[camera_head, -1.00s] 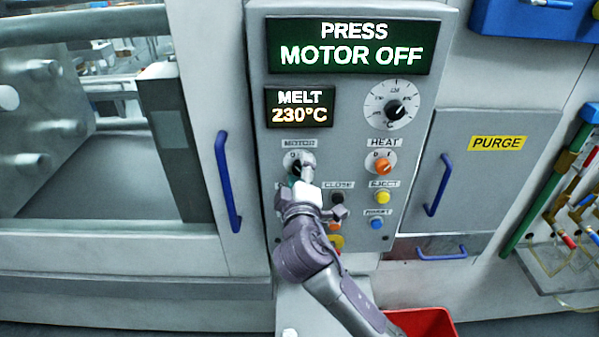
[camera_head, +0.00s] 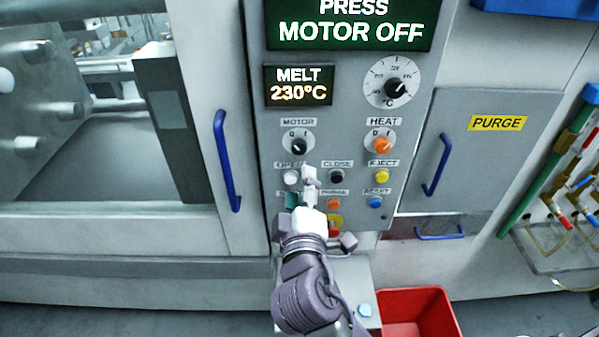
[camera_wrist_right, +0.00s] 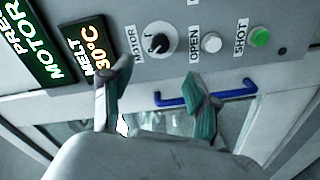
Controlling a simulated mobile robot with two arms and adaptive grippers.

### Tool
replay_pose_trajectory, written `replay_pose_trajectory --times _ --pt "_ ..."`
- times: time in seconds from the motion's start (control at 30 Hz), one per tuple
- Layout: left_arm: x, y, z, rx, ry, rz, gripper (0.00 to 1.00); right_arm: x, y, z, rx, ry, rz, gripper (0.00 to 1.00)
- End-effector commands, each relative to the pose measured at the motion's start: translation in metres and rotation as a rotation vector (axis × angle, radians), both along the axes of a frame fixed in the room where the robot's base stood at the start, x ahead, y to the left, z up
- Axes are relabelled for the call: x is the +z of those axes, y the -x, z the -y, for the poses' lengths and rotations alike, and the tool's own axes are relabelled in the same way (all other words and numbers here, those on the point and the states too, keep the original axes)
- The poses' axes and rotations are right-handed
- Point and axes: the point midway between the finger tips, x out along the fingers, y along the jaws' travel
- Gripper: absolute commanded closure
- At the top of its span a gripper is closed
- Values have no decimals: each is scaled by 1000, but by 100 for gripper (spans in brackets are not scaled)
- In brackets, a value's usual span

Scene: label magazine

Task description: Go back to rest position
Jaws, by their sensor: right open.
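My right gripper (camera_head: 303,190) is in front of the lower left of the press control panel (camera_head: 350,115) in the head view, covering part of the lower button row. In the right wrist view, its two fingers (camera_wrist_right: 160,95) stand apart with nothing between them. The black motor knob (camera_head: 298,146) is uncovered above the gripper; it also shows in the wrist view (camera_wrist_right: 158,43). The display (camera_head: 350,24) reads "PRESS MOTOR OFF". My left gripper is not in view.
A blue door handle (camera_head: 226,160) is left of the panel, another (camera_head: 437,165) on the purge door at right. A red bin (camera_head: 418,312) stands on the floor below. Hoses with coloured fittings (camera_head: 570,205) hang at far right.

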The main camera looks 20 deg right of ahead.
Motion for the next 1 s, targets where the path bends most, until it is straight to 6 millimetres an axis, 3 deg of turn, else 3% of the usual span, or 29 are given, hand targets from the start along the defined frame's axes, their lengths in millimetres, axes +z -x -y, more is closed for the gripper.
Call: replay_pose_trajectory --times 0.57,0.67,0.77,0.87,1.0 --pt "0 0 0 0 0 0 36 0 7 -2 0 0 -1 40" --pt "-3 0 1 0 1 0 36 -13 3 -4 8 3 -21 40" --pt "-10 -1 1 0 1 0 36 -52 -8 -12 35 10 -80 40" --pt "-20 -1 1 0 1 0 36 -118 -21 -21 77 7 -181 40" --pt "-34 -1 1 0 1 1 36 -227 -27 -27 128 -29 -347 40"
